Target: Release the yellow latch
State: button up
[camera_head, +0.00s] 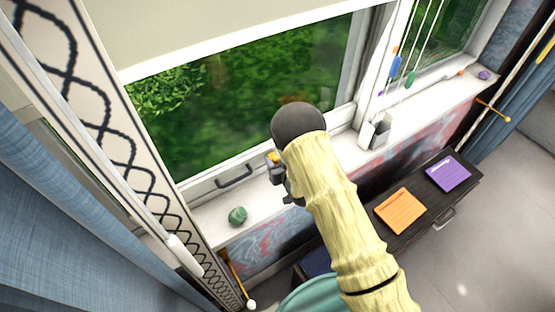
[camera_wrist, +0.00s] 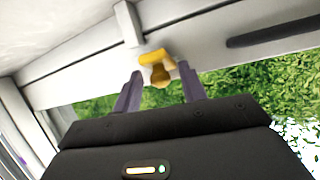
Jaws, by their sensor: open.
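The yellow latch (camera_wrist: 157,68) is on the white window frame, and the wrist view shows it just beyond and between my two fingertips. It also shows as a small yellow spot in the head view (camera_head: 273,158), partly hidden by my arm. My gripper (camera_wrist: 160,88) is open, with one finger on each side of the latch in the picture. I cannot tell whether the fingers touch it. In the head view my gripper (camera_head: 283,182) is mostly covered by my arm at the window's lower rail.
A dark handle (camera_head: 234,177) sits on the window's lower rail. A green stone-like object (camera_head: 237,215) rests on the sill (camera_head: 212,226). A white holder (camera_head: 374,133) stands farther right. Blue curtains (camera_head: 60,220) hang left.

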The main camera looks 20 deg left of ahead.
jog(key=c, duration=0.7)
jog(key=shift+c, duration=0.2)
jog(key=shift+r, duration=0.1)
jog(key=shift+w+a+r+g+h+p, duration=0.15)
jog(key=shift+r+g+h+p, duration=0.2)
jog(key=shift+g+h, duration=0.2)
jog(key=shift+w+a+r+g+h, duration=0.1)
jog(key=shift+r+g+h, duration=0.1)
jog(key=shift+g+h, duration=0.4)
jog(key=shift+w+a+r+g+h, duration=0.1)
jog(key=shift+r+g+h, duration=0.1)
jog(key=shift+g+h, duration=0.3)
jog(key=o, duration=0.7)
